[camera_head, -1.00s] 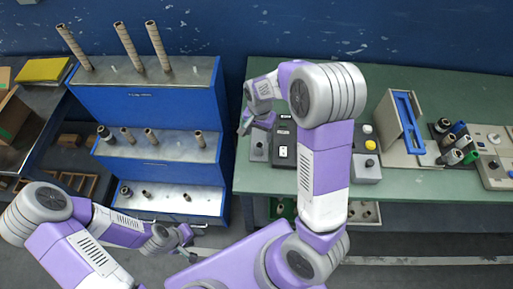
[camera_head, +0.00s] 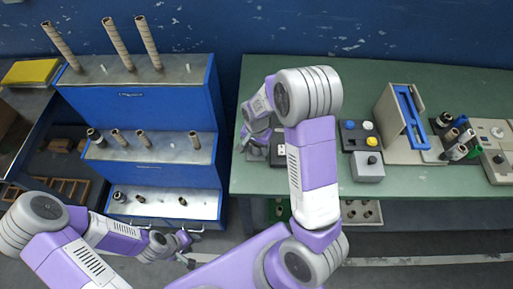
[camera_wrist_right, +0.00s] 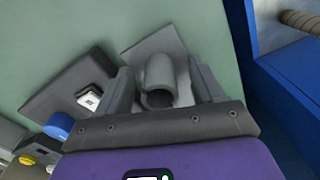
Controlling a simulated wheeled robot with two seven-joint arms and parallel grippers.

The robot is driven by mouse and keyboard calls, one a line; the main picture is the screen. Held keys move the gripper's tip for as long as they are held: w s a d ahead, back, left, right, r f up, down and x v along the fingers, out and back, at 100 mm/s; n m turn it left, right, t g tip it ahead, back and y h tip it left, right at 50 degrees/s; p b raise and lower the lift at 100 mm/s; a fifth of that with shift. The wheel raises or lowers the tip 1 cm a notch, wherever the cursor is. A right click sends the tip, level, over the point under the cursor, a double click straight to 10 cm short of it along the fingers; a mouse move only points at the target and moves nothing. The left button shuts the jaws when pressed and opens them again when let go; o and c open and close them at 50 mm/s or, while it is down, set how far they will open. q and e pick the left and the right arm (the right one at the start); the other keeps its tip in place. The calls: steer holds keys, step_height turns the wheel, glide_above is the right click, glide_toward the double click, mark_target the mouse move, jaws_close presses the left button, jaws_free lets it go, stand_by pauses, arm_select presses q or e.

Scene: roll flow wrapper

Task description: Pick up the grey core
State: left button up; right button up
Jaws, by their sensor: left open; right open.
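The grey core (camera_wrist_right: 160,72), a short hollow grey cylinder, shows in the right wrist view on a grey square plate (camera_wrist_right: 165,42) on the green table. My right gripper (camera_wrist_right: 164,84) is open, with one finger on each side of the core. I cannot tell whether the fingers touch it. In the head view my right gripper (camera_head: 254,135) is over the table's left end, and the core is hard to make out there. My left gripper (camera_head: 184,242) is open and empty, low in front of the blue rack, far from the core.
A dark box (camera_wrist_right: 72,92) with a white switch sits beside the plate. The blue rack (camera_head: 140,108) with cardboard tubes stands left of the table. Button boxes (camera_head: 368,166) and a grey and blue stand (camera_head: 402,115) are further right.

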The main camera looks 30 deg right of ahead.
steer(key=c, duration=1.1)
